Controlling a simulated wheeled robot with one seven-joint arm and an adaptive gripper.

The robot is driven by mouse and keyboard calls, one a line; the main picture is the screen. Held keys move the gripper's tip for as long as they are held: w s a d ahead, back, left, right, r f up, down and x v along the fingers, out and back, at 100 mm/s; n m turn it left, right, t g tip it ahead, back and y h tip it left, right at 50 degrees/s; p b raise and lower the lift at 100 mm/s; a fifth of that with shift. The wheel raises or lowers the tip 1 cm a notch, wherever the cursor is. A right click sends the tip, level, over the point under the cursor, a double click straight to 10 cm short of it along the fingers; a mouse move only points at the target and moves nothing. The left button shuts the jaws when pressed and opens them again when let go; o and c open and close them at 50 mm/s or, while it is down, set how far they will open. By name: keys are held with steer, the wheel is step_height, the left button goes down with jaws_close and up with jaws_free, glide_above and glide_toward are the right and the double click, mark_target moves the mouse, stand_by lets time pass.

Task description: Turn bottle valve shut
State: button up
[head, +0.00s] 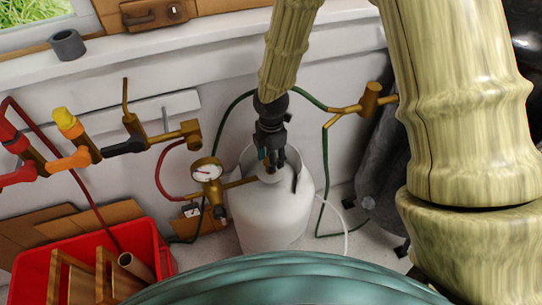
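A white gas bottle (270,220) stands upright on the floor by the wall, with a raised collar around its top. My gripper (282,168) points down from above, right over the bottle's top inside the collar. A brass regulator with a round white gauge (207,170) sits at the bottle's left side, joined toward the valve by a brass stem.
A red crate (155,248) with wooden pieces stands at lower left. Brass torches (135,130) with red hoses hang on the wall at left. A green hose (324,170) runs right of the bottle to a brass fitting (370,98). Dark cloth hangs at right.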

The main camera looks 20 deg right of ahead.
steer(key=m+p, duration=0.3)
steer(key=m, duration=0.1)
steer(key=shift+r+m, duration=0.1)
steer(key=shift+m, duration=0.3)
steer(key=shift+m+p, duration=0.85)
steer(key=shift+m, duration=1.45)
steer(key=o, duration=1)
steer(key=shift+r, duration=5.85)
